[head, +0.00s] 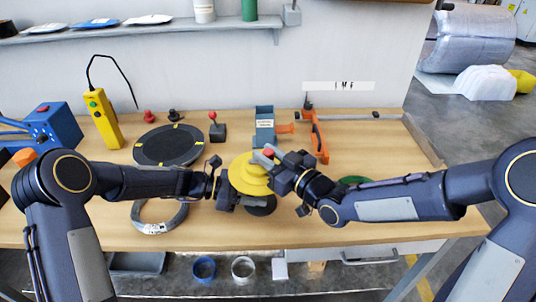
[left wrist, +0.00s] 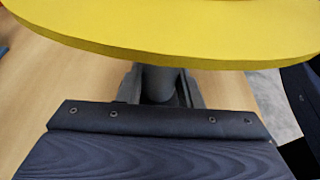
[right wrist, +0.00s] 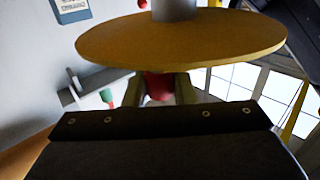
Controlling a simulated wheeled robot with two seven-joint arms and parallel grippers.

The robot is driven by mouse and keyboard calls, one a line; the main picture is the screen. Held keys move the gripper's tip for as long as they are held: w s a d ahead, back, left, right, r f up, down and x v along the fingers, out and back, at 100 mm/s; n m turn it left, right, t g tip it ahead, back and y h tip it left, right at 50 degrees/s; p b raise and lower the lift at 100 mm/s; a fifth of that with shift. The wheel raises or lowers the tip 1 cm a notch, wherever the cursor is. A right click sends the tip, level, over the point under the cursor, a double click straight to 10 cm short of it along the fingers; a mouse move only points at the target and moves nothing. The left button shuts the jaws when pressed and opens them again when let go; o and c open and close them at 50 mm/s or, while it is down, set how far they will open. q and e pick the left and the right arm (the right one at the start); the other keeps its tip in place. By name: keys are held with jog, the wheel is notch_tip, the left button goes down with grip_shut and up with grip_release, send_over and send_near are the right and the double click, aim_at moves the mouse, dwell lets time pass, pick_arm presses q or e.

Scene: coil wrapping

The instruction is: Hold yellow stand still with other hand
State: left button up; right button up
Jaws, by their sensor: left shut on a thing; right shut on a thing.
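The yellow stand (head: 246,176) with its round stepped discs stands near the front middle of the table, on a dark round base (head: 262,207). My left gripper (head: 236,194) is low at its left side. In the left wrist view its jaws are shut on the grey post (left wrist: 158,84) under the yellow disc (left wrist: 170,42). My right gripper (head: 268,158) is at the top of the stand, shut on a red knob (right wrist: 160,86). In the right wrist view a yellow disc (right wrist: 180,40) lies just beyond the knob. The arms partly hide the stand in the head view.
A grey coil ring (head: 158,219) lies left of the stand, under my left arm. A black round turntable (head: 168,146) lies behind it. A yellow control box (head: 103,120), a blue machine (head: 52,126) and an orange clamp (head: 319,138) stand farther back. Bare wood shows around the stand.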

jog(key=shift+r+n+g+y, duration=0.1)
jog(key=shift+n+g+y, duration=0.5)
jog(key=shift+g+y, duration=0.1)
jog(key=o, duration=0.9)
jog(key=shift+o, duration=0.2)
jog(key=v, duration=1.2)
jog(key=shift+d, duration=0.1)
pick_arm(q)
jog(key=o, duration=0.9)
jog(key=shift+c, duration=0.2)
